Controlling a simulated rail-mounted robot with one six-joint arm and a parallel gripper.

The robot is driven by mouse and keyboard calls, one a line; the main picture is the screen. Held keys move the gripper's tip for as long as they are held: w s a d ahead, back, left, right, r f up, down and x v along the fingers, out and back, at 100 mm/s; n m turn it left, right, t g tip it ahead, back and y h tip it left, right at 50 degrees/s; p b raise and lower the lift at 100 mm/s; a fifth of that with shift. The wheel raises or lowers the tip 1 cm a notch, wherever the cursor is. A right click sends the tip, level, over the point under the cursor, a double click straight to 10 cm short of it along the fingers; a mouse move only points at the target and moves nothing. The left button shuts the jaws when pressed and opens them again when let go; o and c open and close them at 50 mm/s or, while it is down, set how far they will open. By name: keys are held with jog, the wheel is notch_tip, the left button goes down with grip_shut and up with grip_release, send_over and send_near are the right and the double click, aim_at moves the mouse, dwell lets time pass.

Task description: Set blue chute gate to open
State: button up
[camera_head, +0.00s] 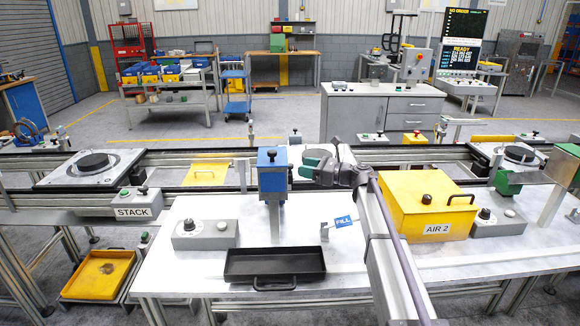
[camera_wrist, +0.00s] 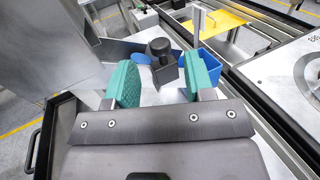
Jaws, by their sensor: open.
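The blue chute (camera_head: 272,177) stands on a post above the white bench in the head view, with a small dark knob at its top. In the wrist view part of the blue chute (camera_wrist: 208,70) shows behind the right finger. A black knob (camera_wrist: 160,48) on a grey metal piece shows ahead of the fingers, roughly between them. My gripper (camera_head: 314,165) is beside the chute on its right in the head view. Its green fingers (camera_wrist: 160,82) are spread apart with nothing held. Whether either finger touches the knob's piece, and the gate's own position, I cannot tell.
A black tray (camera_head: 275,279) lies on the bench below the chute. A yellow AIR 2 box (camera_head: 427,205) is right of my arm. A grey control box (camera_head: 205,235) is at left. Conveyor rails run behind.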

aim_at(290, 165)
jog(key=x, duration=0.6)
grip_shut()
dwell(0.3)
